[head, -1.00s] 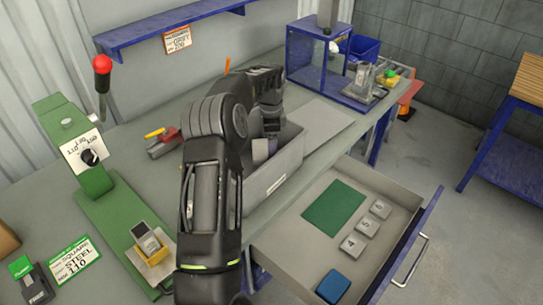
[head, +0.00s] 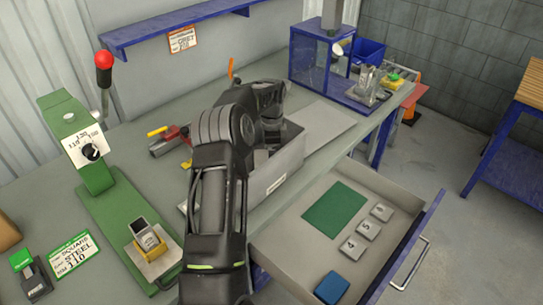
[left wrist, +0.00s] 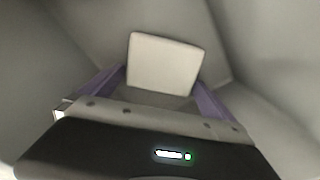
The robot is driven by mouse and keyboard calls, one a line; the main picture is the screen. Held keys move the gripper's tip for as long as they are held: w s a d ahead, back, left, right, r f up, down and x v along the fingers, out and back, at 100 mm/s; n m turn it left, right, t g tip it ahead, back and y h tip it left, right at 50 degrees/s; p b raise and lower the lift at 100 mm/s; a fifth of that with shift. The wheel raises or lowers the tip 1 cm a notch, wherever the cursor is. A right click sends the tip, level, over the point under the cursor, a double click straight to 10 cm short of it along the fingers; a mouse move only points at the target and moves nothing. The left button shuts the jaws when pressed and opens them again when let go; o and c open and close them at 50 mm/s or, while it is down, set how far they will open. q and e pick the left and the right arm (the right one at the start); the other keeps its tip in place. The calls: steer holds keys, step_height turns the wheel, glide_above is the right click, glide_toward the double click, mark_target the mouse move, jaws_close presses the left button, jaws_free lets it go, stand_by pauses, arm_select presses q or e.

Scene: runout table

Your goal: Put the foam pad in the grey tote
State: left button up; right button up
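The grey tote (head: 278,172) stands on the bench near its front edge, behind the open drawer. My left arm reaches over into it, and the tote wall and my arm hide the fingers in the head view. In the left wrist view a pale, squarish block, apparently the foam pad (left wrist: 165,62), sits between the two purple fingers of my left gripper (left wrist: 161,77). The fingers meet its side edges, so the gripper looks shut on it. Grey tote walls surround it; its contact with the floor cannot be told. My right gripper is not in view.
An open drawer (head: 290,240) holds a green mat (head: 334,209), grey numbered blocks (head: 367,230) and a blue block (head: 332,287). A green lever press (head: 95,170) stands left. A blue-framed enclosure (head: 320,65) stands behind right. A grey plate (head: 325,122) lies beyond the tote.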

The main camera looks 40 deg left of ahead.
arm_select(q)
steer(key=shift+r, duration=0.1)
steer(key=shift+r, duration=0.5)
step_height(320, 180, up, 11)
steer(key=shift+p, duration=0.45)
steer(key=shift+w, duration=0.1)
stand_by(0.4)
